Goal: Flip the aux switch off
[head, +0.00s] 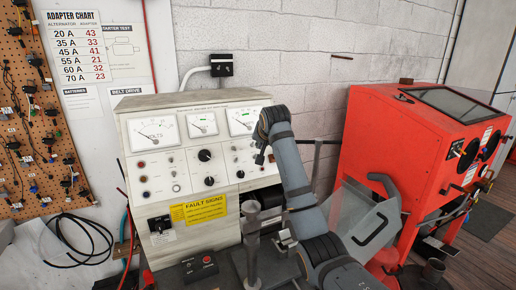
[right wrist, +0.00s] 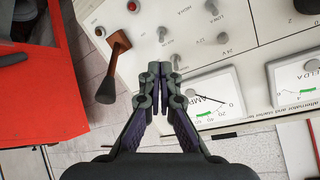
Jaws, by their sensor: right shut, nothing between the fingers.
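The test bench (head: 125,135) is a pale cabinet with dials, knobs, lamps and small silver toggle switches on its front. My right gripper (head: 262,157) is in front of the panel's right side, below the right-hand meter. In the right wrist view my right gripper (right wrist: 161,70) is shut and empty. Its tips are close to a silver toggle switch (right wrist: 175,61), and another toggle (right wrist: 162,34) lies just beyond. I cannot tell whether they touch. My left gripper is out of view.
A red blasting cabinet (head: 375,135) stands to the right. A dark-handled lever (right wrist: 108,85) sticks out beside the toggles. A yellow fault sign (head: 198,208) and a small button box (head: 199,267) are lower on the bench. A pegboard (head: 35,130) hangs at left.

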